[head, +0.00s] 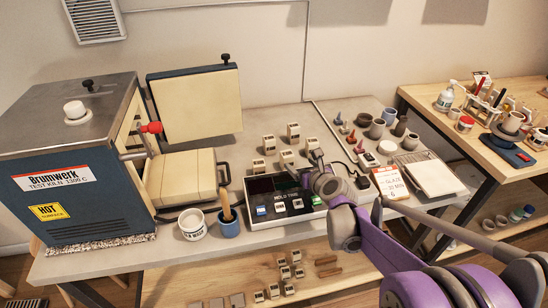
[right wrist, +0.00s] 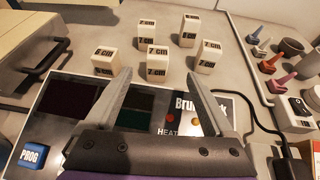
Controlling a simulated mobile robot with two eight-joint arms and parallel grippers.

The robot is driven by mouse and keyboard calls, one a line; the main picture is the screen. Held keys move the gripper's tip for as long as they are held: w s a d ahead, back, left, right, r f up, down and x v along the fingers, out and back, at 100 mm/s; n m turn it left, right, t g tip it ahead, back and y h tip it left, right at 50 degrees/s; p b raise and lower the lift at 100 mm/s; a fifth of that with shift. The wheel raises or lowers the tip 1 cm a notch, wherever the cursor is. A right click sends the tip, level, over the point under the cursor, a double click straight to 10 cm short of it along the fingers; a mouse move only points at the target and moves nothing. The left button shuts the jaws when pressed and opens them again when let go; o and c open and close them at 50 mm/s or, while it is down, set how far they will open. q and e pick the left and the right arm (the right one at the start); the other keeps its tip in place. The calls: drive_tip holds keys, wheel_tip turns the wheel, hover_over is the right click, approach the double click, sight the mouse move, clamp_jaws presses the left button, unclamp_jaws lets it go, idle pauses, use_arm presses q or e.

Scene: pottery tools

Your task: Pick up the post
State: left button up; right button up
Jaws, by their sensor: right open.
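The posts are small pale blocks with dark cm labels, standing in a loose group on the worktop. In the head view they include a post (head: 269,145) at the back left, a taller post (head: 293,132) at the back and a post (head: 258,166) at the front left. In the right wrist view a 7 cm post (right wrist: 157,71) stands just beyond the fingertips, with others beside and behind it. My right gripper (head: 316,163) is open above the controller panel; its empty fingers also show in the right wrist view (right wrist: 160,76). My left gripper is out of view.
The controller box (head: 262,222) lies under my right gripper. The kiln (head: 75,160) and its open door (head: 196,104) stand left. A blue cup with a wooden tool (head: 228,226) stands in front. Coloured cones (right wrist: 283,64) and cups stand right, near a dark cable (right wrist: 240,112).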

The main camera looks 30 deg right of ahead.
sight(288, 155)
drive_tip(key=x, duration=0.9)
drive_tip(key=shift+w+a+f, duration=0.1)
drive_tip(key=shift+w+f, duration=0.1)
drive_tip(key=shift+w, duration=0.2)
drive_tip(key=shift+s, duration=0.1)
drive_tip(key=shift+c, duration=0.3)
clamp_jaws()
